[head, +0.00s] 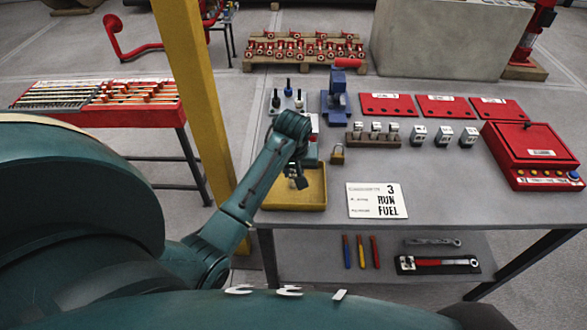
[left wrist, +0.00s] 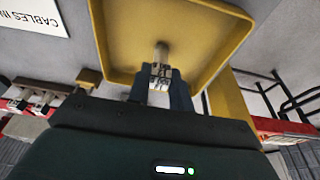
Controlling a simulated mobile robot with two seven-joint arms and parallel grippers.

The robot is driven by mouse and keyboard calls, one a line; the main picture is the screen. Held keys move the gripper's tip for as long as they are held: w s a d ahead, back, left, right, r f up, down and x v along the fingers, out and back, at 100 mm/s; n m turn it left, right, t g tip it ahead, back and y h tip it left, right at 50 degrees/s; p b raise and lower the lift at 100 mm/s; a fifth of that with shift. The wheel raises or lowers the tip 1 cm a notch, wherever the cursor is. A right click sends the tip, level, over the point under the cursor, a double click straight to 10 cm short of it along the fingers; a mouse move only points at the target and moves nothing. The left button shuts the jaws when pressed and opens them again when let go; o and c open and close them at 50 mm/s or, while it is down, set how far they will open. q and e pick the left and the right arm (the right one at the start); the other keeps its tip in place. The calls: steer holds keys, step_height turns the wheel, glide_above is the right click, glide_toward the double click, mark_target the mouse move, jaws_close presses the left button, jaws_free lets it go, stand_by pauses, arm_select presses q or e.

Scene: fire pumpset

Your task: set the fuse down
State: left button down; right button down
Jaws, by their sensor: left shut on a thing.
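My left gripper (head: 297,181) reaches over the yellow tray (head: 316,203) at the front left of the grey table. In the left wrist view, the left gripper (left wrist: 161,84) is shut on the fuse (left wrist: 161,58), a small pale cylinder with dark markings near the fingers. The fuse stands out from the fingertips against the floor of the yellow tray (left wrist: 238,28). I cannot tell whether its end touches the tray. In the head view the gripper and arm largely hide the fuse. My right gripper is not in view.
Behind are a brown rack (head: 373,140), a blue device (head: 335,107) and red plates (head: 388,106). A red box (head: 528,155) stands at right. A yellow post (head: 192,75) rises left of my arm.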

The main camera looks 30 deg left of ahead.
arm_select(q)
steer(key=shift+f, duration=0.1)
steer(key=c, duration=1.3)
jaws_free()
steer(key=shift+f, duration=0.1)
steer(key=shift+o, duration=0.2)
steer(key=v, duration=1.2)
steer(key=shift+r, duration=0.2)
